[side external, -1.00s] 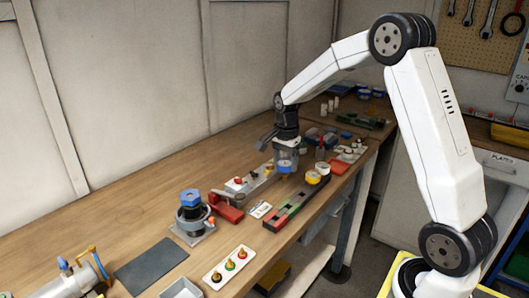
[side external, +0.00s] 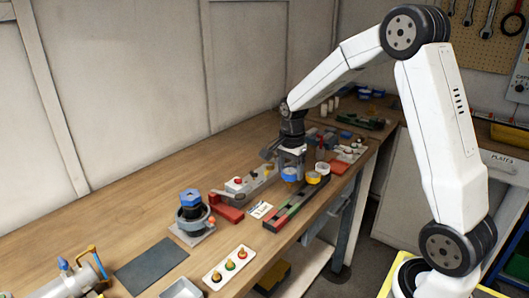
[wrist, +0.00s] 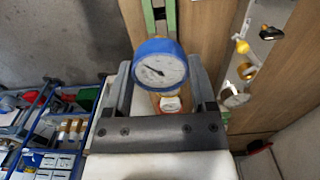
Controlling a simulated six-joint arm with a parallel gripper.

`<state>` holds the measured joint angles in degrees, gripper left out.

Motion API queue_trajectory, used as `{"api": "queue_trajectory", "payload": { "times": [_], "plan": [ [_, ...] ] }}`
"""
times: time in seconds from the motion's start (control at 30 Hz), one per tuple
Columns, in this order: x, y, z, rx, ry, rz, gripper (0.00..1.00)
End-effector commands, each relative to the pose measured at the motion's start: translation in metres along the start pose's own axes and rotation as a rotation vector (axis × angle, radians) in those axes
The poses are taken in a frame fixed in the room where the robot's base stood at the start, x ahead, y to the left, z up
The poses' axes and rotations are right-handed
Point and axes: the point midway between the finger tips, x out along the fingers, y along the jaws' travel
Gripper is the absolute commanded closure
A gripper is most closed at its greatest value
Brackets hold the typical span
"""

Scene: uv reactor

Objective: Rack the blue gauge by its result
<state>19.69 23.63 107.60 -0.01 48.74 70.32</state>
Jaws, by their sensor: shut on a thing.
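The blue gauge (wrist: 160,66) has a blue rim and a white dial with a dark needle. My gripper (wrist: 162,92) is shut on it, with a finger on either side in the wrist view. In the side view my gripper (side external: 290,168) holds the blue gauge (side external: 289,175) above the bench, just left of a yellow-rimmed gauge (side external: 314,178). The long rack (side external: 285,215) has green and red sections and lies below and in front. Its green part (wrist: 149,18) also shows in the wrist view. I cannot read the dial's value.
A white card (side external: 261,210) lies left of the rack. A grey fixture with a red button (side external: 237,183) stands behind. A black device with a blue top (side external: 191,200) and a three-button panel (side external: 230,263) are nearer the camera. Bare bench lies toward the wall.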

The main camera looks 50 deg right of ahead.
Motion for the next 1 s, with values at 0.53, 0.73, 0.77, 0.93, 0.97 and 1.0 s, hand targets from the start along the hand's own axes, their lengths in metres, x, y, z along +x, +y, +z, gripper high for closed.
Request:
{"api": "queue_trajectory", "payload": {
  "times": [0.53,0.73,0.77,0.93,0.97,1.0],
  "plan": [
    [0.034,0.0,0.0,0.0,-0.001,0.002,0.8],
    [0.046,0.0,0.0,0.0,-0.001,0.002,0.8],
    [0.047,0.0,0.0,0.0,-0.001,0.002,0.8],
    [0.052,0.0,0.0,0.0,0.0,0.0,0.8],
    [0.053,0.0,0.0,0.0,0.0,0.0,0.8],
    [0.054,0.0,0.0,0.0,0.0,0.0,0.8]
  ]
}}
